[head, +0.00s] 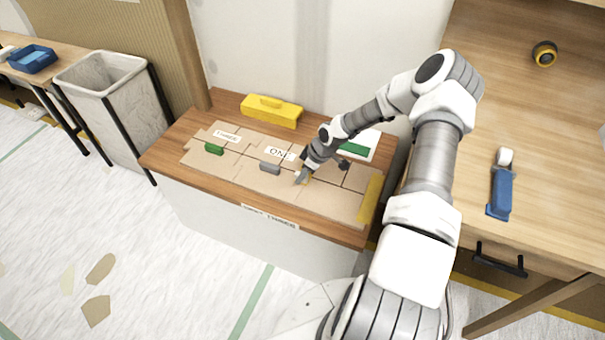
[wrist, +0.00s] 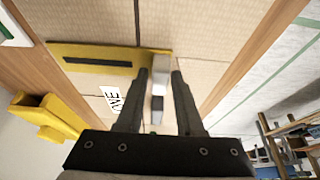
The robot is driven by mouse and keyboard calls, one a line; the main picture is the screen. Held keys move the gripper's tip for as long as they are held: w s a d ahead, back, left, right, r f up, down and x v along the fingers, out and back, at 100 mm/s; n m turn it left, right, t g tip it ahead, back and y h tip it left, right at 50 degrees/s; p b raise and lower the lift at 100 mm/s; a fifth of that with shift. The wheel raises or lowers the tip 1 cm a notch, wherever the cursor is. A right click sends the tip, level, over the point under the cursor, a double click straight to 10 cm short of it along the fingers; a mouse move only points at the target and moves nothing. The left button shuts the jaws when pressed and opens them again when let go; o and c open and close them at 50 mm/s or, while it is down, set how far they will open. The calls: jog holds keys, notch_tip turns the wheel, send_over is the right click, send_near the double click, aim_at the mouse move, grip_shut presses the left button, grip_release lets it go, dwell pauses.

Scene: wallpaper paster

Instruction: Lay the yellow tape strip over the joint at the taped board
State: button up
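The cardboard board (head: 330,201) lies across a low wooden-topped cabinet, with joints between its panels. My gripper (head: 305,178) points down low over it, right of the "ONE" label (head: 279,153); a small yellow patch shows beside the fingers. In the wrist view a yellow strip (wrist: 112,50) with a black bar lies across the board panels (wrist: 200,28), just beyond my fingertips (wrist: 160,74). The fingers are apart, with a pale piece (wrist: 160,65) between them; whether they press on it is unclear. Another yellow band (head: 370,198) lies at the board's right end.
A green block (head: 214,149) and a grey block (head: 270,167) sit on the board. A desk (head: 540,120) is at right, a bin (head: 107,95) at left.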

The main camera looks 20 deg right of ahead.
jog(key=shift+o, duration=0.8)
jog(key=shift+r, duration=0.2)
jog(key=p+v, duration=0.4)
jog(key=v, duration=0.8)
jog(key=shift+r, duration=0.1)
